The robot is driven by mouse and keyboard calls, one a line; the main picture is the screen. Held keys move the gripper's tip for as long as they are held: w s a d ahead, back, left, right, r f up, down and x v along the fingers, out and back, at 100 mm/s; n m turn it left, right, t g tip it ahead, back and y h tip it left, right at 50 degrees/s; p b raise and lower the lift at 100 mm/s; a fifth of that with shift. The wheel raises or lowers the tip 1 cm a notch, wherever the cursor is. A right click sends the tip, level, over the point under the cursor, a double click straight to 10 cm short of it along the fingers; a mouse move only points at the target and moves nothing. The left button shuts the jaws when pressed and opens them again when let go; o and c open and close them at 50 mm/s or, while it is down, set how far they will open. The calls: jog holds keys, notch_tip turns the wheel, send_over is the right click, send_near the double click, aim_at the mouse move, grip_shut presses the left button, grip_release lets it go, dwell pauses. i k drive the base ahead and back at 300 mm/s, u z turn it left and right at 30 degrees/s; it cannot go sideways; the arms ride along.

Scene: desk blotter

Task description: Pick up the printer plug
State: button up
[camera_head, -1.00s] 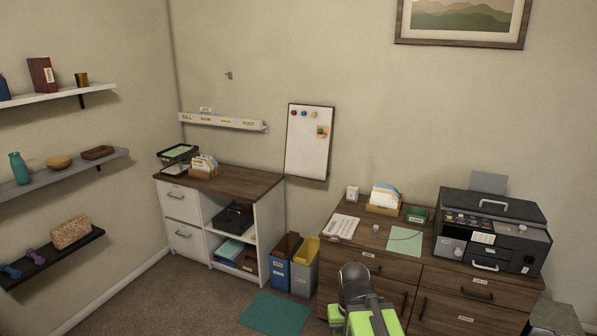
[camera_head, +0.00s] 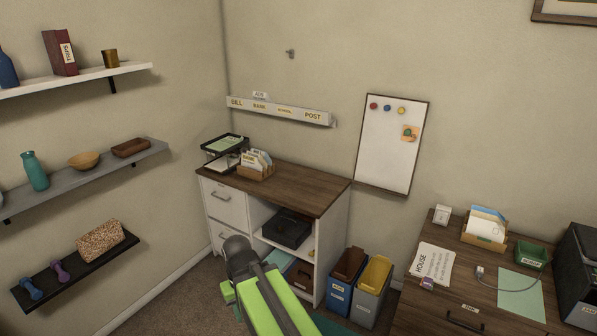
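A small grey plug-like piece (camera_head: 480,271) lies on the brown wooden desk (camera_head: 450,290), with a thin dark cable curving from it across a pale green sheet (camera_head: 522,293). It may be the printer plug; it is too small to be sure. The black printer (camera_head: 578,270) is cut off at the right edge. My gripper (camera_head: 238,250) is at the dark end of my green arm, low in the middle left, in front of the white cabinet. It is well left of the desk and apart from the plug. Its fingers cannot be made out.
A white cabinet (camera_head: 329,245) stands left of the desk. A blue bin (camera_head: 338,298) and a grey bin (camera_head: 365,303) stand between them. On the desk are a card box (camera_head: 482,238), a green tray (camera_head: 532,255) and a paper (camera_head: 433,262). Shelves line the left wall.

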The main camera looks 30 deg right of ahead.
aim_at(479, 271)
jog(key=z, duration=0.15)
jog(key=i, duration=1.55)
jog(key=z, duration=1.25)
jog(key=i, duration=1)
jog(key=z, duration=0.65)
